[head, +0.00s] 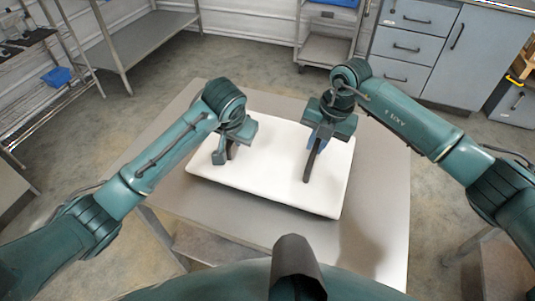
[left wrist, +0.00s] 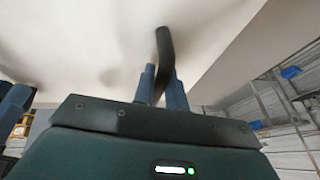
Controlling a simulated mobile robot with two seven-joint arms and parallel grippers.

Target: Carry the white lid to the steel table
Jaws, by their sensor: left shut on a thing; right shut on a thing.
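The white lid (head: 270,188) is a broad flat slab with two dark bar handles on its top. It lies over the grey steel table (head: 385,190) in front of me in the head view; I cannot tell whether it touches the top. My left gripper (head: 229,152) is shut on the left handle, and the left wrist view shows its blue fingers (left wrist: 163,88) around the dark handle (left wrist: 165,48). My right gripper (head: 316,142) is shut on the right handle (head: 310,165). The fingers partly hide both handles.
A steel shelf bench (head: 140,50) stands at the back left, with a wire rack holding a blue bin (head: 57,76) beside it. A steel cart (head: 325,48) and grey-blue drawer cabinets (head: 415,45) stand at the back. Floor shows between them and the table.

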